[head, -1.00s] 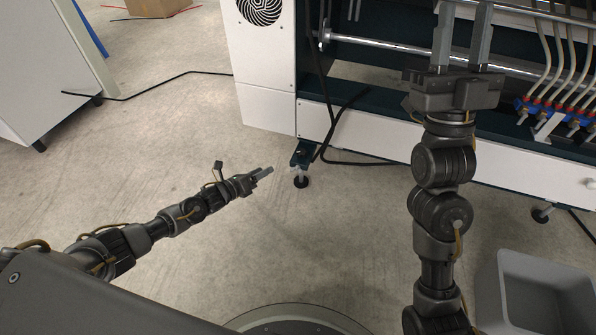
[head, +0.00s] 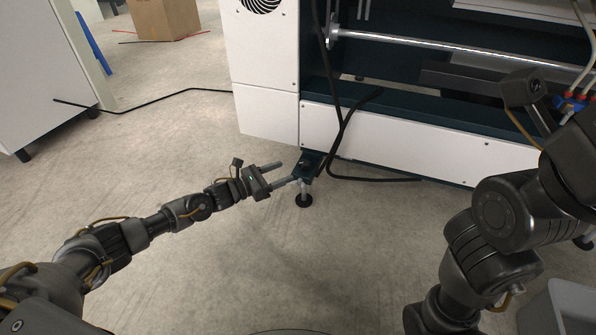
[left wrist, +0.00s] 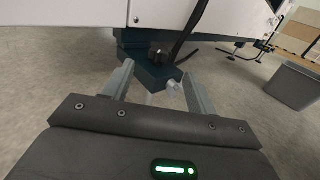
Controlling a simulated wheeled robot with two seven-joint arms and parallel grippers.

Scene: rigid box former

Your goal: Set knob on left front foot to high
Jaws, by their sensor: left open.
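The left front foot of the machine shows in the head view as a dark bracket (head: 308,163) with a round black pad (head: 304,200) on the floor. A small dark knob (left wrist: 158,54) sits on top of the bracket in the left wrist view. My left gripper (head: 284,174) is open and empty, its fingertips just left of the bracket. In the left wrist view its two fingers (left wrist: 155,82) point at the bracket, with the knob between and beyond them. The knob's setting is too small to read. My right arm is at the right, its fingertips not shown.
The white machine (head: 268,112) stands above and behind the foot. A black cable (head: 340,140) hangs down just right of the bracket and runs along the floor. A grey bin (head: 560,308) is at the lower right.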

